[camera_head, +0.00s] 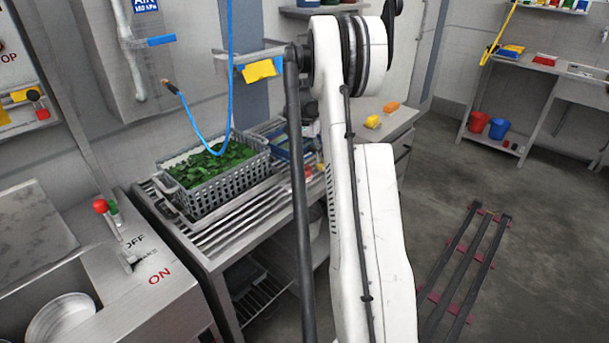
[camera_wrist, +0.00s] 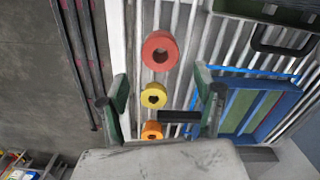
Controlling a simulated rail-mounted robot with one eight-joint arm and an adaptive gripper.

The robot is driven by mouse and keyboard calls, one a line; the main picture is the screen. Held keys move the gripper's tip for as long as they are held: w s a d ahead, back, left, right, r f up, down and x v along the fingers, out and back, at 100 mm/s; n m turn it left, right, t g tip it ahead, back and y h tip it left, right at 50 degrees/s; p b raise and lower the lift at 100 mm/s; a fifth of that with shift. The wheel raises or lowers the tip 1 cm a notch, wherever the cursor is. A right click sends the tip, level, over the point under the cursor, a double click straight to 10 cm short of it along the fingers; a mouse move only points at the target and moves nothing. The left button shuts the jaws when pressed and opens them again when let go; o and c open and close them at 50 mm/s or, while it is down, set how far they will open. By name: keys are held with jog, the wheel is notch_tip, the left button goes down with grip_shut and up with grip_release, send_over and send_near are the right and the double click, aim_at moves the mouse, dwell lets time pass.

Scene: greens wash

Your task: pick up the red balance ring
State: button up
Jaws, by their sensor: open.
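The red balance ring (camera_wrist: 160,51) shows in the wrist view as a thick red disc with a hole in its middle, over pale slats. My gripper (camera_wrist: 161,77) is open and empty, its two fingers well apart. In the picture the red ring lies above the fingertips, roughly centred between them and apart from both. A yellow ring (camera_wrist: 153,96) and an orange ring (camera_wrist: 152,131) show below it, between the fingers. In the head view my white arm covers the middle, and I make out neither the red ring nor my gripper there.
A blue tray (camera_wrist: 250,108) lies close by the right finger. In the head view a grey basket of greens (camera_head: 226,180) stands on the slatted bench (camera_head: 235,222), with a blue hose (camera_head: 229,60) hanging above. Dark floor rails (camera_head: 463,270) lie at right.

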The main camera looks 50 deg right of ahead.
aim_at(305, 168)
jog(key=shift+w+a+f, duration=0.1)
jog(key=shift+a+f, duration=0.05)
jog(key=shift+f, duration=1.5)
jog(key=shift+a+f, duration=0.1)
jog(key=shift+f, duration=1.5)
jog(key=c, duration=1.3)
jog(key=shift+r, duration=5.1)
jog(key=shift+c, duration=0.2)
